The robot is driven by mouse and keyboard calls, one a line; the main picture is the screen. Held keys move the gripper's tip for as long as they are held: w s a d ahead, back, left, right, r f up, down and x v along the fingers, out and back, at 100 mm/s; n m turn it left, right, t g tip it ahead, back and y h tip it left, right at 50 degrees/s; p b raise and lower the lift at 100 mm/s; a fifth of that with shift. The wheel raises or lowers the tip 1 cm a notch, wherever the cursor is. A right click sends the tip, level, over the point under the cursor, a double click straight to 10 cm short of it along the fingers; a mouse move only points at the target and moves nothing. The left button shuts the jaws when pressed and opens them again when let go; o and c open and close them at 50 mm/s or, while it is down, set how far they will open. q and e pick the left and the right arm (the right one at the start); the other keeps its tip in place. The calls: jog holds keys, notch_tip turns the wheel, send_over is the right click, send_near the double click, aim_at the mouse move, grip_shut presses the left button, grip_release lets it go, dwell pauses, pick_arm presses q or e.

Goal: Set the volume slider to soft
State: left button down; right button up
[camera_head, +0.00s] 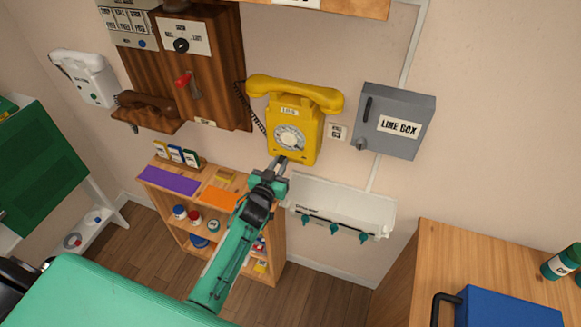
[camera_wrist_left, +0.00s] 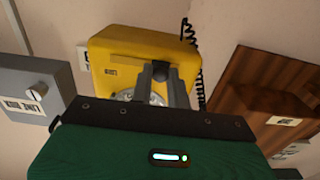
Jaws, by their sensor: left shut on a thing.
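The yellow dial phone (camera_head: 307,136) hangs on the wall in the middle of the head view, its handset (camera_head: 295,93) on top. The phone also shows upside down in the left wrist view (camera_wrist_left: 115,50), with a small label (camera_wrist_left: 111,72) beside a dark slot (camera_wrist_left: 140,61) near its lower edge. My left gripper (camera_head: 280,161) reaches up to the phone's lower front, below the dial (camera_head: 289,138). The slider's setting cannot be read. My right gripper is out of view.
A grey line box (camera_head: 395,122) is right of the phone. A wooden panel (camera_head: 218,60) with a red-handled lever is to its left. A white rack (camera_head: 345,207) with teal hooks and a wooden shelf (camera_head: 275,240) stand below. A wooden cabinet (camera_head: 450,260) is at right.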

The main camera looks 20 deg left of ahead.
pick_arm(q)
jog(key=shift+a, duration=0.5)
jog(key=c, duration=1.3)
grip_release()
jog(key=shift+c, duration=0.2)
jog(key=shift+s, duration=0.1)
jog(key=s+b, duration=0.4)
jog(key=s, duration=0.9)
jog(key=shift+s+a, duration=0.2)
jog(key=shift+s, duration=0.1)
